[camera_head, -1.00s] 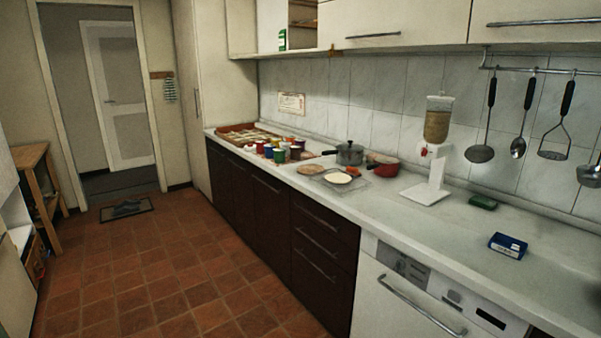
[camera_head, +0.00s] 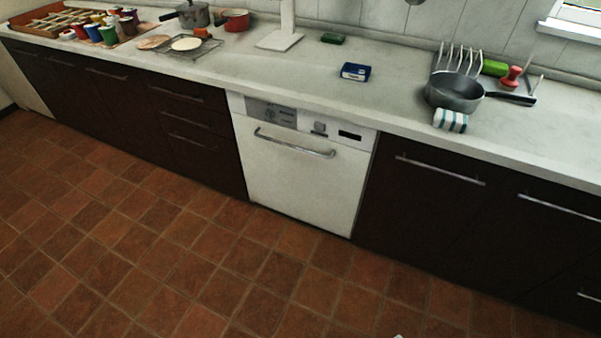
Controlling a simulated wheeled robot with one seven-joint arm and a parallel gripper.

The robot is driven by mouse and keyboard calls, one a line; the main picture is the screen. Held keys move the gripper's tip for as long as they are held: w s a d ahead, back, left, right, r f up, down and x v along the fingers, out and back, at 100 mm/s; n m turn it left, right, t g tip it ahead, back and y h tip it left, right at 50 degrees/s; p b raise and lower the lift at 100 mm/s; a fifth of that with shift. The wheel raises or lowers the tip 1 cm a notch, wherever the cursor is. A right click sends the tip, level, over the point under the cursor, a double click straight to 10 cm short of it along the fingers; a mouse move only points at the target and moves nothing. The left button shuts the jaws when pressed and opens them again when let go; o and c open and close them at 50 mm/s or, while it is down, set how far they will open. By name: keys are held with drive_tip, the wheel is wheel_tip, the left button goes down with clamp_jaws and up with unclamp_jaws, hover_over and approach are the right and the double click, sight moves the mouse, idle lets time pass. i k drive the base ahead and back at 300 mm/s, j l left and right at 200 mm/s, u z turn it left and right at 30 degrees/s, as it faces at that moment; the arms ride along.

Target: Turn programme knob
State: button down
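A white dishwasher (camera_head: 300,180) is built in under the counter, between dark cabinets. Its door looks shut, with a horizontal bar handle (camera_head: 294,146) across the upper part. Its control strip has a grey panel at the left (camera_head: 270,112), a small square part that may be the programme knob (camera_head: 319,128) in the middle and a dark display (camera_head: 350,135) at the right. The knob's setting is too small to read. My gripper is not recognisable in view; only a small pale bit shows at the bottom edge.
The tiled floor (camera_head: 190,255) before the dishwasher is clear. Drawer handles (camera_head: 440,170) stick out at the right.

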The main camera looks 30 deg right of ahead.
sight(269, 114)
drive_tip(key=i+j+z, duration=0.1)
drive_tip(key=i+j, duration=0.15)
drive_tip(key=i+j+z, duration=0.1)
drive_tip(key=i+j, duration=0.15)
drive_tip(key=j, duration=0.15)
drive_tip(key=i+j+z, duration=0.1)
drive_tip(key=j, duration=0.25)
drive_tip(key=i+j+z, duration=0.1)
drive_tip(key=i+j, duration=0.25)
drive_tip(key=i+j+z, duration=0.1)
drive_tip(key=j, duration=0.3)
drive_tip(key=i+j+z, duration=0.1)
drive_tip(key=i+j, duration=0.15)
drive_tip(key=i+j+z, duration=0.1)
drive_tip(key=j, duration=0.45)
drive_tip(key=i, duration=0.1)
